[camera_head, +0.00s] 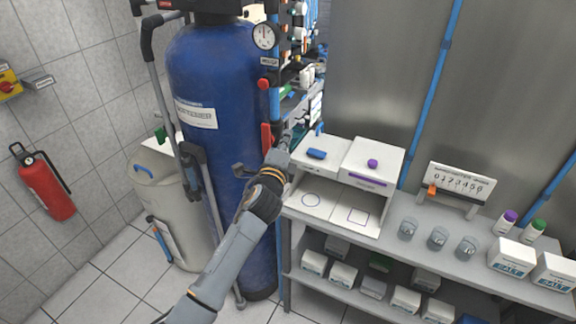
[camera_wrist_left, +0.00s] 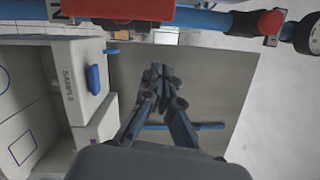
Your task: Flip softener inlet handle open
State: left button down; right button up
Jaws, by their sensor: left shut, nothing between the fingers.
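The blue softener tank (camera_head: 225,110) stands upright left of centre in the head view. A red handle (camera_head: 266,137) hangs lengthwise along the pipe at its right side. In the left wrist view, a large red handle (camera_wrist_left: 112,10) crosses the top edge, partly cut off, beside a label ending in "N". I cannot be sure it is the inlet handle. My left gripper (camera_head: 291,138) is close to the right of the red handle; contact cannot be told in the head view. In the left wrist view its fingers (camera_wrist_left: 158,72) are together and empty, below the red handle.
A white sample box (camera_head: 372,160) with a blue piece and a purple knob stands on the grey bench (camera_head: 400,240) right of my gripper. A gauge (camera_head: 264,36) and pipework are above. A fire extinguisher (camera_head: 45,185) is at the far left.

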pick_arm(q)
jog(key=s+a+b, duration=0.1)
jog(key=s+b, duration=0.1)
jog(key=s, duration=0.7)
jog(key=shift+s+a, duration=0.35)
jog(key=shift+s, duration=0.05)
pick_arm(e)
jog(key=shift+s+d+f, duration=0.1)
jog(key=shift+d+f, duration=0.1)
jog(key=shift+f, duration=0.3)
jog(key=shift+d+f, duration=0.2)
jog(key=shift+f, duration=0.3)
pick_arm(q)
jog(key=shift+d, duration=0.1)
